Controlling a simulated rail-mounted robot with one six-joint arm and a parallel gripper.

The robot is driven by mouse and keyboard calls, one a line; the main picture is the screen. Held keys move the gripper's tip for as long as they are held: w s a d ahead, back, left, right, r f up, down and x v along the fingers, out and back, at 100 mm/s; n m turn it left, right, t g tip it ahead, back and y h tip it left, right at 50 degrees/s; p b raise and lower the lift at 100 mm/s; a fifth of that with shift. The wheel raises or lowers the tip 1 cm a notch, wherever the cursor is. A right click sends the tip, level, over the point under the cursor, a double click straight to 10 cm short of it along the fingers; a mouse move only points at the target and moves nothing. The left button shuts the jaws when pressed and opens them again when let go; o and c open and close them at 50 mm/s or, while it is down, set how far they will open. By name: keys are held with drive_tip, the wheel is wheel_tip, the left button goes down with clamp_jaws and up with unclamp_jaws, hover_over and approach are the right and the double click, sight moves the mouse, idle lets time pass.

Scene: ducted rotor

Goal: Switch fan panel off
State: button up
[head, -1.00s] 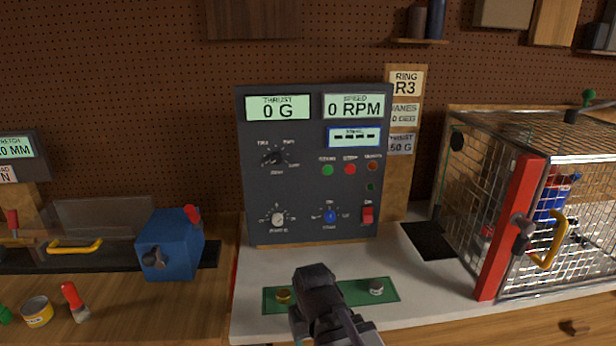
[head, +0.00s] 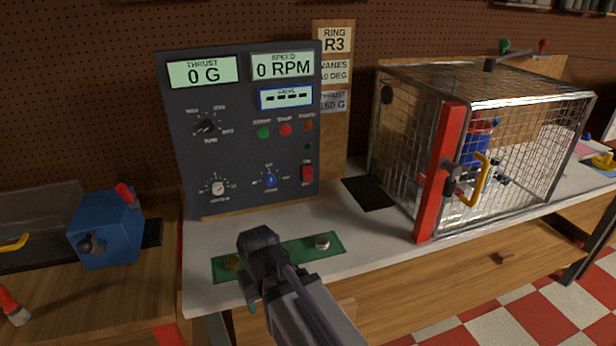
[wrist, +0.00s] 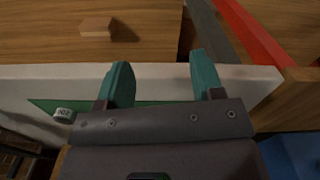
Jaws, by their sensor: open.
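The dark grey fan panel (head: 240,155) stands upright at the back of the white bench in the head view. Its displays read 0 G and 0 RPM, and a smaller one shows dashes. A red switch (head: 307,174) is at its lower right; its position is too small to tell. A green button (head: 263,133) and a red button (head: 286,130) sit above several knobs. My gripper (wrist: 162,78) is open and empty in the wrist view, over the bench's front edge. In the head view its fingers are mostly hidden by my arm, in front of and below the panel.
A wire cage (head: 500,130) with a red post and yellow handle stands right of the panel. A green mat (head: 295,252) with small weights lies on the bench before the panel. A blue box (head: 108,230) stands at the left.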

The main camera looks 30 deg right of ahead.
clamp_jaws()
idle(0.5)
idle(1.2)
